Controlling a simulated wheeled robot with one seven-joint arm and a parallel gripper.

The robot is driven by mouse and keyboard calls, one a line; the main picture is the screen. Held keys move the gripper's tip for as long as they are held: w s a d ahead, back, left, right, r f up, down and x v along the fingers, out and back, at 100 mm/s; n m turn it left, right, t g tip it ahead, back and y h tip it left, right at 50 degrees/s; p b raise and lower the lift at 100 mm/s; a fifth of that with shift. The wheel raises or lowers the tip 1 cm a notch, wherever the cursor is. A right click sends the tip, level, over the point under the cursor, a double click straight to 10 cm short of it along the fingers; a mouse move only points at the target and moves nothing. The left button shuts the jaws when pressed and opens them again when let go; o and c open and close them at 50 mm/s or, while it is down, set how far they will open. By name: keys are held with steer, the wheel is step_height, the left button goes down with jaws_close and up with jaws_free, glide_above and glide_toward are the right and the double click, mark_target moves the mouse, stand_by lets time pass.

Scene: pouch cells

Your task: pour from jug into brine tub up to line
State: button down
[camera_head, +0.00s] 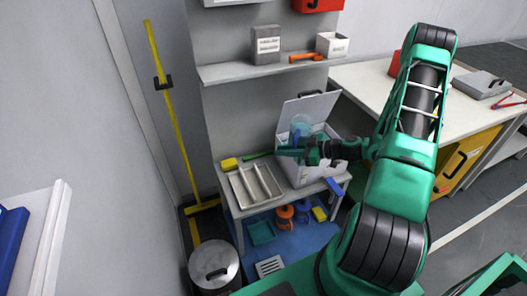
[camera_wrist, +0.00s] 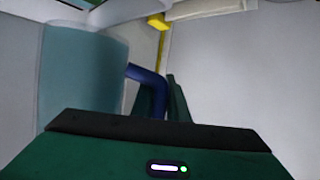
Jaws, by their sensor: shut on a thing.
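The jug (camera_head: 303,124) is a pale blue, see-through vessel with a blue handle, held over the open white box on the bench. My gripper (camera_head: 290,149) is shut on the handle. In the wrist view the jug (camera_wrist: 82,82) stands large at the left, teal below and paler at the rim. Its blue handle (camera_wrist: 148,88) lies by the green fingers of my gripper (camera_wrist: 165,98). The white box (camera_head: 305,176) has its lid (camera_head: 308,112) raised; I cannot tell whether it is the brine tub. My gripper hides much of its opening, and no fill line can be made out.
A divided tray (camera_head: 243,190) lies left of the box, with a yellow block (camera_head: 229,163) behind it. A shelf (camera_head: 265,70) hangs above. A lidded bin (camera_head: 214,267) stands on the floor at left. A white worktop (camera_head: 370,86) is at right.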

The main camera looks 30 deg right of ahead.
steer(key=s+d+g+y, duration=0.2)
steer(key=s+d, duration=0.3)
steer(key=s, duration=0.2)
steer(key=shift+s+d+r+g, duration=0.15)
steer(key=shift+s+r+g, duration=0.1)
steer(key=shift+r+g, duration=0.15)
steer(key=shift+s+r+m+y, duration=0.25)
steer(key=shift+r+m+y, duration=0.25)
steer(key=shift+r+m, duration=0.45)
stand_by(1.6)
steer(key=shift+a+r+g, duration=0.2)
steer(key=shift+r+g, duration=0.1)
steer(key=shift+r, duration=0.4)
stand_by(0.6)
steer(key=shift+r+m, duration=0.25)
steer(key=shift+m, duration=0.1)
